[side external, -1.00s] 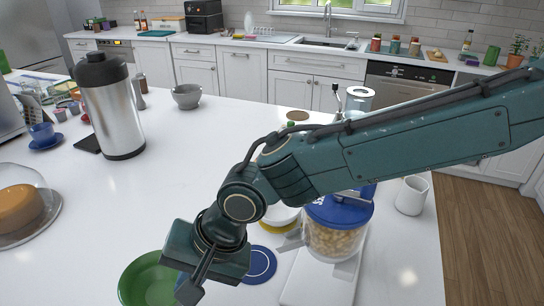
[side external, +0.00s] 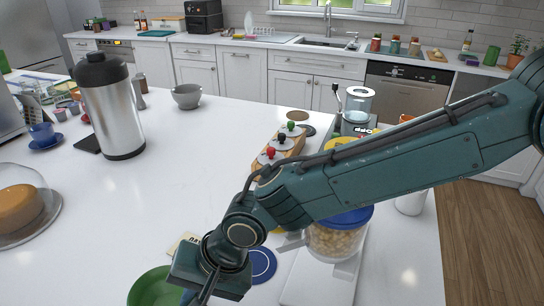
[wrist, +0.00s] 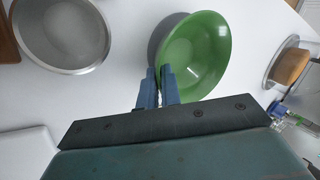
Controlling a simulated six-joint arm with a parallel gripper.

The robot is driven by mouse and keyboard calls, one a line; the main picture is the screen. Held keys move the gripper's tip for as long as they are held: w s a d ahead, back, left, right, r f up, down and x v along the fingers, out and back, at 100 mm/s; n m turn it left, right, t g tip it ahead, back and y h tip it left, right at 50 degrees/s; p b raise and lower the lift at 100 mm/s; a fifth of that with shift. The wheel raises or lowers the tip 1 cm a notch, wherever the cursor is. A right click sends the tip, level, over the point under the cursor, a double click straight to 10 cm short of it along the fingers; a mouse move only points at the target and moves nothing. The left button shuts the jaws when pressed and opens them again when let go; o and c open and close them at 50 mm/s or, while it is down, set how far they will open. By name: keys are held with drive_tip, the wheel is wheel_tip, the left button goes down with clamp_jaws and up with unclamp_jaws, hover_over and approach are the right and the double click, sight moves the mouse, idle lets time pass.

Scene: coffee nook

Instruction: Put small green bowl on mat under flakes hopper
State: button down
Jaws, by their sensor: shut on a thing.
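The green bowl (side external: 152,288) is at the bottom edge of the side view, partly cut off and partly behind my gripper (side external: 192,296). In the wrist view, the fingers of my gripper (wrist: 158,90) are shut on the near-left rim of the green bowl (wrist: 205,50). The bowl looks empty; I cannot tell its height above the counter. A flakes hopper (side external: 335,240) with a blue lid stands right of my gripper, on a white base, partly behind my arm. A round blue mat (side external: 262,264) with a white ring lies between my gripper and the hopper.
A steel flask (side external: 112,110), a grey bowl (side external: 186,96) and a domed cake (side external: 18,208) stand on the counter. A wooden rack with coloured knobs (side external: 270,153) is behind my arm. The counter's middle left is clear. A grey round bowl (wrist: 62,35) shows in the wrist view.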

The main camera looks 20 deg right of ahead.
drive_tip(key=shift+f, duration=0.15)
drive_tip(key=c, duration=1.6)
unclamp_jaws()
drive_tip(key=v, duration=1.3)
drive_tip(key=shift+r, duration=0.4)
drive_tip(key=shift+c, duration=0.8)
